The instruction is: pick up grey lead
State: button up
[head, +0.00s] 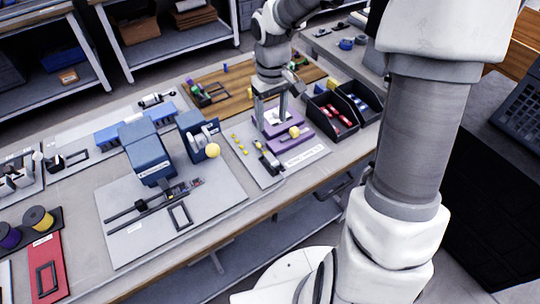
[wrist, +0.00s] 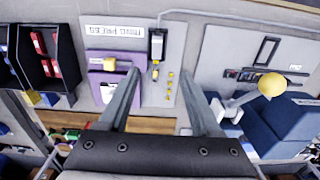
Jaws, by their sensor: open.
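My gripper (head: 271,121) points down over the light mat with the purple press (head: 292,141), its fingers apart and nothing visible between them. In the wrist view my gripper (wrist: 157,68) has one finger over the purple press (wrist: 97,68) and the other right of a row of small yellow pieces (wrist: 169,88). A black and yellow tool (wrist: 157,45) lies beyond the fingertips, and a thin grey line runs from its top end. I cannot tell whether this line is the grey lead. A pale grey piece (wrist: 108,93) sits on the press.
Black bins (head: 330,118) with red parts stand right of the mat. A wooden board (head: 230,92) lies behind. Spools (head: 38,218) are at the far left.

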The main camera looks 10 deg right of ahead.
jog(key=b, duration=0.2)
send_over(271, 158)
jog(key=s, duration=0.1)
notch_tip(271, 158, down, 12)
jog(key=shift+f, duration=0.1)
jog(key=shift+w+f+b, duration=0.25)
jog(key=shift+f+b, duration=0.05)
jog(key=shift+f, duration=1)
jog(key=shift+w+f+b, duration=0.2)
jog(key=shift+f+b, duration=0.1)
jog(key=shift+f, duration=0.95)
grip_shut()
